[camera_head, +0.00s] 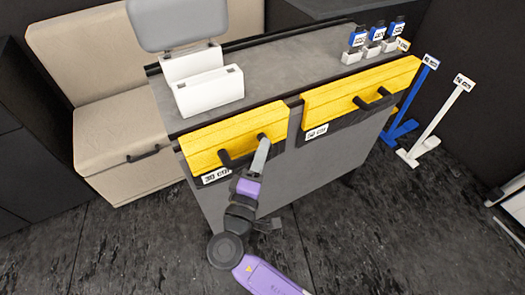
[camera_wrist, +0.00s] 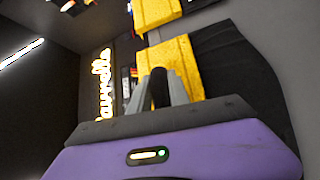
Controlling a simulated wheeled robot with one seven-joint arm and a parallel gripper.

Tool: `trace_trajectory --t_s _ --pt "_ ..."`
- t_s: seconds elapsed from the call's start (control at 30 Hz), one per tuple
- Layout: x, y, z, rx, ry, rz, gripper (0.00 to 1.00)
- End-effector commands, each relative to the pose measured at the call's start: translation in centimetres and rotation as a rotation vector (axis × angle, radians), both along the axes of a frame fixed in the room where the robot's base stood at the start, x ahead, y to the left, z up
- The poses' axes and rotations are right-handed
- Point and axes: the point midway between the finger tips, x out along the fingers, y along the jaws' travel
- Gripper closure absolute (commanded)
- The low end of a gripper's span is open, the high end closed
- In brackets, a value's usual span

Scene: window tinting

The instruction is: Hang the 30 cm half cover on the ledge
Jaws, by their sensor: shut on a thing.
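The half cover with the 30 cm label (camera_head: 205,142) is a yellow bar with a black handle and a dark lower part. It lies along the left front top edge of the grey counter (camera_head: 268,72); whether it touches the ledge there cannot be told. My gripper (camera_head: 263,146) is shut on its black handle, at the right end.
A white holder with a grey pad (camera_head: 212,92) stands on the counter's left. Several blue-topped bottles (camera_head: 358,40) stand at the back right. Blue (camera_head: 412,100) and white (camera_head: 436,120) stands are right of the counter. A beige bench (camera_head: 110,130) is at left. Dark floor is clear in front.

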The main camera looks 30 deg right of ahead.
Motion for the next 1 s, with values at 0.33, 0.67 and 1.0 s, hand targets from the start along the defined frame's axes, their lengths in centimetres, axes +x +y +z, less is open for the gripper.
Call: trace_trajectory --t_s 0.33,0.67,1.0 --pt "0.0 0.0 1.6 0.001 -0.002 0.000 1.00" --pt "0.0 0.0 2.5 0.001 -0.002 0.000 1.00" --pt "-0.2 0.0 2.4 0.000 -0.001 0.000 1.00"
